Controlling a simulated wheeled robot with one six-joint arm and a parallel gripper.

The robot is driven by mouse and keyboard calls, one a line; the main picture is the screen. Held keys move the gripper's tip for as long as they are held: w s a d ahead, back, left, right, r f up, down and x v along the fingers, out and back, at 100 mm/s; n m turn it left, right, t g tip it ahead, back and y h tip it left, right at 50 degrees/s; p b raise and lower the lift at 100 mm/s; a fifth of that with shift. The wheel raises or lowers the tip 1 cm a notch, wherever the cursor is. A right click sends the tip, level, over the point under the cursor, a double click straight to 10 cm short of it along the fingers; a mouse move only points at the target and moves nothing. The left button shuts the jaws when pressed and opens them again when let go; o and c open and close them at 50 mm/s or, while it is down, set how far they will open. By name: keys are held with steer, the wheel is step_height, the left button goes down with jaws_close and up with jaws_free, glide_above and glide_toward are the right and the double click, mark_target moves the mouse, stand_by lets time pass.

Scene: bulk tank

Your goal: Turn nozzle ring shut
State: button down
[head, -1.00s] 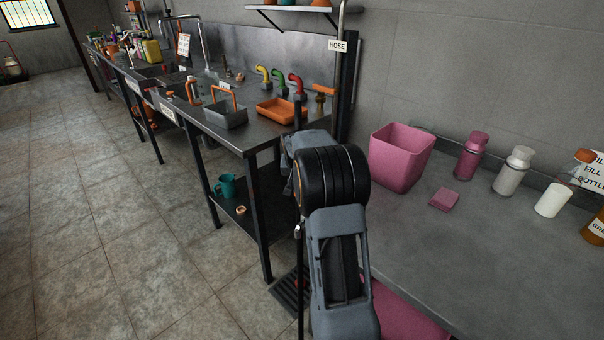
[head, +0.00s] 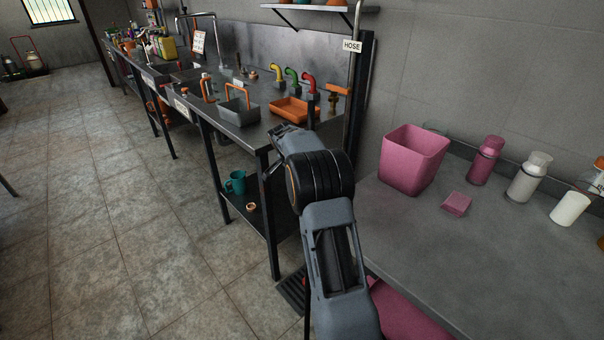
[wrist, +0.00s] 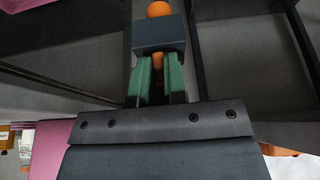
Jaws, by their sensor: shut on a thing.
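In the wrist view, my gripper (wrist: 160,82) has its two green-padded fingers closed on a narrow orange piece (wrist: 158,62). A dark grey block (wrist: 158,37) sits just beyond the fingertips, with a rounded orange end (wrist: 158,9) past it. I cannot tell which of these parts is the nozzle ring. In the head view, my arm reaches out toward the near right corner of the steel bench, and the fingers and what they hold are hidden behind it.
The steel bench (head: 262,132) holds an orange tray (head: 292,110), a grey caddy (head: 239,112) and coloured taps. A pink bin (head: 413,160), a pink block (head: 456,204) and several bottles stand on the grey counter (head: 430,245) at right. The tiled floor at left is clear.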

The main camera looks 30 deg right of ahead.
steer(key=shift+w, duration=0.1)
stand_by(0.5)
steer(key=c, duration=1.2)
jaws_free()
steer(key=shift+o, duration=0.2)
steer(key=w+p+v, duration=0.1)
steer(key=p+v, duration=0.1)
steer(key=v, duration=1.1)
steer(key=shift+s+a+r, duration=0.2)
steer(key=shift+s+r, duration=0.15)
steer(key=shift+s, duration=0.05)
